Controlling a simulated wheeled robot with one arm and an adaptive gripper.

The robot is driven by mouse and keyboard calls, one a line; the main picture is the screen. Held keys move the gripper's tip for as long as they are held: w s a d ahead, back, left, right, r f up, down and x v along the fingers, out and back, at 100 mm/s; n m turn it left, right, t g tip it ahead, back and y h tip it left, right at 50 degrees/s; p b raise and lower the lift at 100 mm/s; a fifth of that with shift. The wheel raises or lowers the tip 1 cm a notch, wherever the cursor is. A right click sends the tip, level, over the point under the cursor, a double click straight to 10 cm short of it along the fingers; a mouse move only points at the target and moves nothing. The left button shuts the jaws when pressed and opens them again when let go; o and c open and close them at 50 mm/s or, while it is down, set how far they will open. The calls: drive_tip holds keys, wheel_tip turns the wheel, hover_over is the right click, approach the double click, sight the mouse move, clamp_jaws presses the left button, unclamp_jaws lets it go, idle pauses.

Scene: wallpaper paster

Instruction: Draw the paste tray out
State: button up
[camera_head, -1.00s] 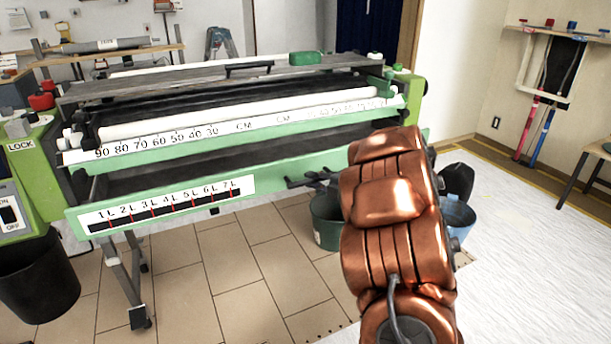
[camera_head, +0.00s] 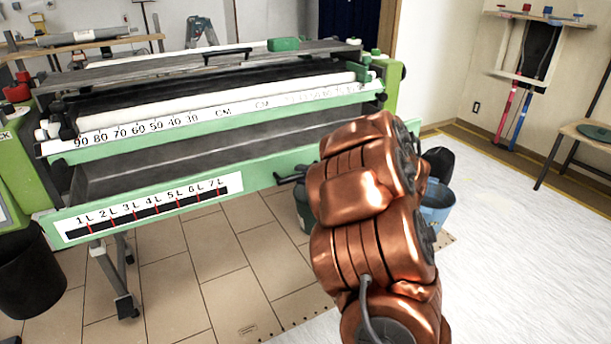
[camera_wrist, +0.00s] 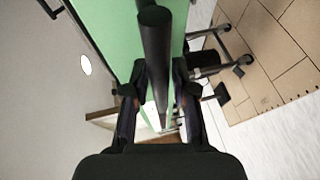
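The paste tray (camera_head: 150,213) has a green front with a white 1L to 7L scale and a dark grey inside. It stands out from under the pasting machine, with much of its inside showing. My gripper (camera_head: 287,178) is at the right end of the tray front, mostly hidden behind my copper arm. In the wrist view, the fingers of my gripper (camera_wrist: 163,88) are around a dark round handle bar (camera_wrist: 155,45) alongside the green front. They look closed on it, though the exact contact is hard to see.
The pasting machine (camera_head: 215,119) stands behind the tray. A black bin (camera_head: 30,272) is at the lower left. A green bucket (camera_head: 303,208) and a blue bucket (camera_head: 437,208) stand near my arm. The tiled floor (camera_head: 200,260) before the tray is clear.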

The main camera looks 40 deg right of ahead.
drive_tip(key=shift+o, duration=1.1)
drive_tip(key=v, duration=1.2)
drive_tip(key=shift+w, duration=0.1)
